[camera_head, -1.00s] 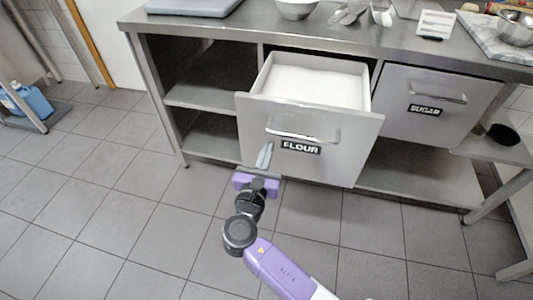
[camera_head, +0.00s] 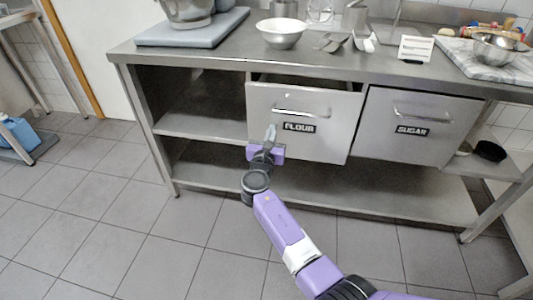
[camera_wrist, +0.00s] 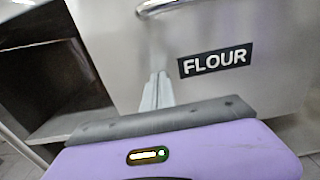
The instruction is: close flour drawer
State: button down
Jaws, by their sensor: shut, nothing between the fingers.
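The flour drawer (camera_head: 338,116) is a grey metal front under the counter with a bar handle and a black FLOUR label. It stands slightly out, with a narrow dark gap along its top edge; its inside is hidden. In the wrist view its front (camera_wrist: 235,85) fills much of the picture, with the handle at the top. My gripper (camera_head: 270,131) is shut and empty, with its fingertips at the drawer front, left of the label and below the handle. The fingers (camera_wrist: 157,90) also show in the wrist view, close against the front; I cannot tell exact contact.
The sugar drawer (camera_head: 415,128) beside it on the right is shut. Open shelves (camera_head: 205,123) lie to the left. The counter top (camera_head: 225,58) holds a bowl (camera_head: 282,32), scoops and a white card holder. The tiled floor in front is clear.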

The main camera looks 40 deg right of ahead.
jog(key=b+x, duration=0.2)
jog(key=x, duration=0.4)
jog(key=shift+d+f, duration=0.1)
jog(key=shift+w+d, duration=0.15)
jog(key=shift+w+d+r, duration=0.1)
jog(key=shift+r, duration=0.2)
jog(key=shift+d, duration=0.1)
jog(key=shift+f, duration=0.1)
jog(key=p+v, duration=0.4)
jog(key=v, duration=1)
jog(key=shift+s+a+f, duration=0.15)
jog(key=shift+s+a, duration=0.05)
jog(key=shift+a, duration=0.1)
